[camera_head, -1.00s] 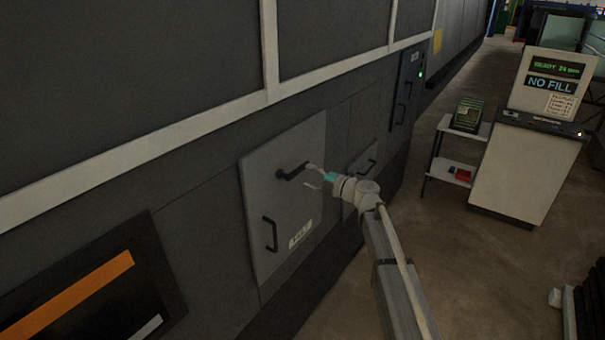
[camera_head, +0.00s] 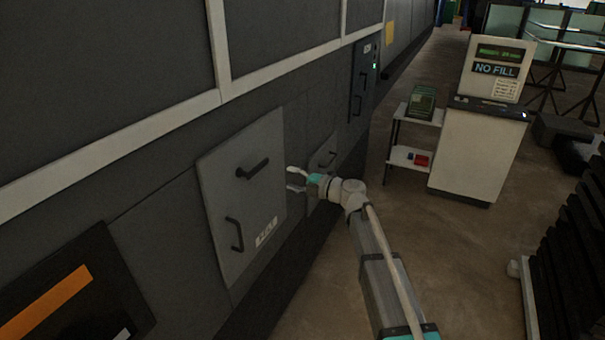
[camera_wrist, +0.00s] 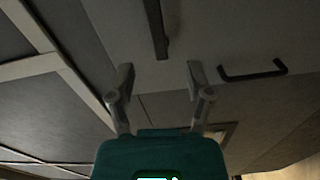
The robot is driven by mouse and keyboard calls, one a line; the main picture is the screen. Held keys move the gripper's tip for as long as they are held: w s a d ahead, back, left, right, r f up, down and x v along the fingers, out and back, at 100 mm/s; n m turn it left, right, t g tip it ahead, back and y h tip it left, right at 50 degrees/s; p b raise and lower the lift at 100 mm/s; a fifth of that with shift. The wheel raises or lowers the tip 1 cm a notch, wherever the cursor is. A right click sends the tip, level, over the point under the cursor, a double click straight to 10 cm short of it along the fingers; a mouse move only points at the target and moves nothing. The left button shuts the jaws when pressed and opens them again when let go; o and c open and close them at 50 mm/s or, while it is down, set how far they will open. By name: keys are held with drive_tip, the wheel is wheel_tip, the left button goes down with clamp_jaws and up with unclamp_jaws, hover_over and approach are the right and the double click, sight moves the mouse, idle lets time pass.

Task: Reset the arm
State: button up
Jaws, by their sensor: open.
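My gripper (camera_head: 289,179) is open and empty, just right of a grey panel (camera_head: 222,190) on the dark machine wall. The panel has an upper black handle (camera_head: 253,168), a lower black handle (camera_head: 234,234) and a pale label (camera_head: 266,231). The gripper is apart from the upper handle, on its right side in the head view. In the wrist view both fingers of my gripper (camera_wrist: 160,73) are spread with nothing between them. One dark handle bar (camera_wrist: 157,28) lies beyond the fingertips there, and another handle (camera_wrist: 252,72) is to the right.
A smaller panel with a handle (camera_head: 328,160) is close behind my gripper. A white cabinet marked NO FILL (camera_head: 470,155) and a small shelf (camera_head: 408,160) stand at the right. A dark stack (camera_head: 572,260) is at the lower right. Floor (camera_head: 465,250) between is clear.

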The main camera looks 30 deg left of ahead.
drive_tip(key=d+f+m+t+h+b, duration=0.1)
drive_tip(key=d+f+m+h, duration=0.2)
drive_tip(key=d+f+m, duration=0.5)
drive_tip(key=s+d+f+m+h+b, duration=0.1)
drive_tip(key=d+f+m+h, duration=0.2)
drive_tip(key=d, duration=1)
drive_tip(key=d+f+m+t+h+b, duration=0.1)
drive_tip(key=d+f+m+h, duration=0.2)
drive_tip(key=d+f+m, duration=0.5)
drive_tip(key=s+d+f+m+h, duration=0.1)
drive_tip(key=s+d+m+h, duration=0.2)
drive_tip(key=d, duration=0.7)
drive_tip(key=s+d+f+m+h+b, duration=0.1)
drive_tip(key=s+d+f+m+h, duration=0.1)
drive_tip(key=d+m, duration=0.5)
drive_tip(key=s+d+f+m+h+b, duration=0.1)
drive_tip(key=s+d+m+h, duration=0.3)
drive_tip(key=d, duration=1)
drive_tip(key=shift+s+d+f+m+g, duration=0.2)
drive_tip(key=shift+s+f+m+g, duration=0.25)
drive_tip(key=shift+s+m, duration=0.55)
drive_tip(key=shift+w, duration=0.15)
drive_tip(key=shift+c, duration=0.6)
drive_tip(key=shift+a, duration=0.1)
